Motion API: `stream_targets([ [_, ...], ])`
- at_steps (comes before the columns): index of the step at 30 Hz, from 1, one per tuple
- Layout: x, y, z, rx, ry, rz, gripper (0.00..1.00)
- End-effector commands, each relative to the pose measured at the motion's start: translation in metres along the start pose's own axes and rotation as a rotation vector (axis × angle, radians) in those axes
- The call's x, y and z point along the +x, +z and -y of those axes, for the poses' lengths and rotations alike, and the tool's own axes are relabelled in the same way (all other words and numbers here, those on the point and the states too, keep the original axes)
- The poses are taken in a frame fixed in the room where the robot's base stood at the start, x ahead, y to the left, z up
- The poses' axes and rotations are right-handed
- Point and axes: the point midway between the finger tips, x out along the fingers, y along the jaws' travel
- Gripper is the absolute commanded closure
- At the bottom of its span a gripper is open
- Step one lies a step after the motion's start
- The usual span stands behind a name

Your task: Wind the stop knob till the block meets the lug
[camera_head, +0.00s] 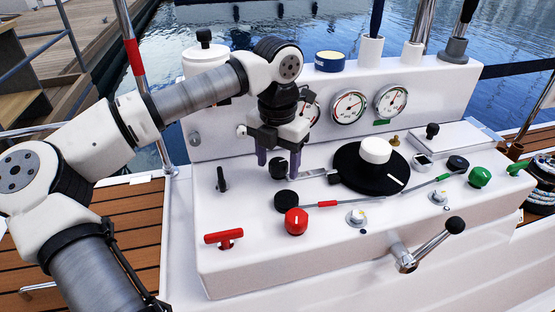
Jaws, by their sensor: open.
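A small black knob (278,170) stands on the white console, left of the black wheel; I take it for the stop knob. A silver strip (313,173) runs right from it to a small dark block (333,179) close to the wheel's rim. The black wheel (362,182) has a white hub and a white mark at its right. I cannot make out a lug on the wheel or tell the gap to the block. My gripper (279,167) is open and points down, its fingers to either side of the black knob in the picture. Whether they touch it is unclear.
A black lever (221,179) stands left of the gripper. In front are a red T-handle (224,238), a red knob (296,221) and a black knob (287,201). Gauges (348,106) line the panel behind. A crank handle (432,243) juts from the front right.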

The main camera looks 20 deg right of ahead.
Motion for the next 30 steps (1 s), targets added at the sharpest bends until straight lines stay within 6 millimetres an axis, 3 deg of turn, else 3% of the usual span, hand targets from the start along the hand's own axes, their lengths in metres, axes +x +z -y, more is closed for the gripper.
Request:
stream_targets([
  [2,-0.0001,0.0,0.0,0.0,0.0,0.0,0.42],
  [12,-0.0004,0.0001,0.0002,0.001,0.0,0.0,0.85],
  [23,-0.0009,0.0,0.0,0.063,-0.001,0.0,0.85],
  [30,-0.0013,0.0001,-0.0008,0.226,-0.001,0.0,0.85],
])
